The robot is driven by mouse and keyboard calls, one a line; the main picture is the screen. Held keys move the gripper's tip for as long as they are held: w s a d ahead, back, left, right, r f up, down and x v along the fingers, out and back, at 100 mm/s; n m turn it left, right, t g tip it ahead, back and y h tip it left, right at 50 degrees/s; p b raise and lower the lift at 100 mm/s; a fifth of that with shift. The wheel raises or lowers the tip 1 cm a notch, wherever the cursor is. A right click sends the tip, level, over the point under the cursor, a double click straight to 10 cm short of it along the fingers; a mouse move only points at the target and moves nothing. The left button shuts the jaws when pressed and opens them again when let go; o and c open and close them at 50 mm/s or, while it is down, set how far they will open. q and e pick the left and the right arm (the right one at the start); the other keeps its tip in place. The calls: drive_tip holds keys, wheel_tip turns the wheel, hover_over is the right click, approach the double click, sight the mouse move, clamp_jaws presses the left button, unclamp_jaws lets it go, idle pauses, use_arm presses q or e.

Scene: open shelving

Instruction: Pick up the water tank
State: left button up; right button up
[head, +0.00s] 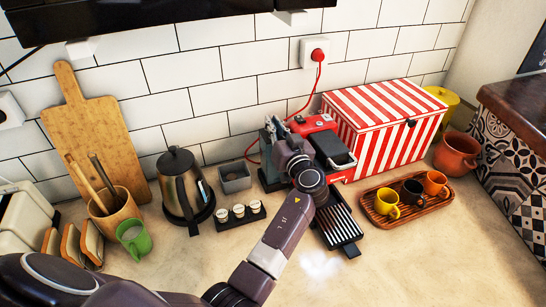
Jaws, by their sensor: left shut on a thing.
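The water tank (268,152) is a dark, see-through box at the left side of the red coffee machine (318,124). My left arm reaches up from the bottom of the head view, and its wrist covers part of the tank and the machine. My left gripper (275,132) is at the top of the tank and shut on it. The fingertips are small and partly hidden, so the exact grip is hard to see. I cannot tell whether the tank is lifted from the machine. My right gripper is not in view.
A red-and-white striped box (385,125) stands right of the machine. A tray (440,202) with cups is in front of it. A kettle (180,180), a small grey container (235,178) and a pod holder (238,218) stand left. The front right counter (440,260) is clear.

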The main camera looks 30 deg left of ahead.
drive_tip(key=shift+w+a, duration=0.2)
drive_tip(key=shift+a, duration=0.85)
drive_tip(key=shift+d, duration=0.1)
